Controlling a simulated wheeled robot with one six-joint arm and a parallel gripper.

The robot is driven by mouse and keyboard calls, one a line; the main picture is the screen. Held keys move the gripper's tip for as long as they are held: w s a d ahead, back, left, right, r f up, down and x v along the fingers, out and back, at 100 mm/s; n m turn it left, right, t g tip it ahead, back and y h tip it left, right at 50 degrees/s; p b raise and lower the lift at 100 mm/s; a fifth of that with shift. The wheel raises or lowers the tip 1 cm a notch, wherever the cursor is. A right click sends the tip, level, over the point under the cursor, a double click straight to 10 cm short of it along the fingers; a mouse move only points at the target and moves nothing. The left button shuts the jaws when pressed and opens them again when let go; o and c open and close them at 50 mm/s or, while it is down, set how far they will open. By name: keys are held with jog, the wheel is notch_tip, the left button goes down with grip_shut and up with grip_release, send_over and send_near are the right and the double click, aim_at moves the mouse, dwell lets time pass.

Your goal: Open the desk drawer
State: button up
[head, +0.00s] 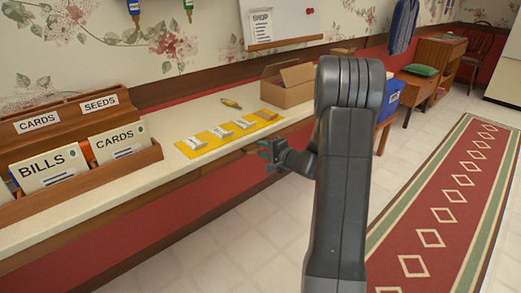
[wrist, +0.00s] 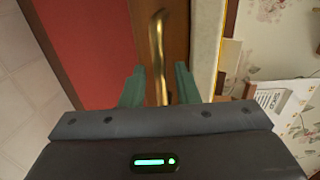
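The desk (head: 190,168) is a long pale-topped counter with a brown wooden band under its front edge. In the wrist view, a brass bar handle (wrist: 156,35) stands on a brown wooden drawer front (wrist: 177,30). My gripper (wrist: 160,88) is open, with one green finger on each side of the handle's near end. Gaps show between the handle and both fingers. In the head view my gripper (head: 268,152) is at the desk's front edge, and my arm hides part of the scene behind it. The drawer's outline is not clear there.
On the desktop are an organizer (head: 90,165) with labelled cards, a yellow mat (head: 187,148) with several packets, and an open cardboard box (head: 285,92). A blue bin (head: 389,93) stands beyond. Tiled floor (head: 235,240) and a red patterned rug (head: 450,200) lie clear in front.

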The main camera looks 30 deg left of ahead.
jog(key=shift+x, duration=0.8)
grip_shut()
jog(key=shift+d, duration=0.1)
jog(key=f+b+v, duration=0.2)
jog(key=b+v, duration=0.2)
jog(key=v, duration=0.7)
jog(key=f+b+v, duration=0.2)
jog(key=b+v, duration=0.3)
jog(key=v, duration=0.6)
jog(key=shift+s+d+f, duration=0.15)
jog(key=shift+s+d, duration=0.25)
jog(key=shift+d, duration=0.25)
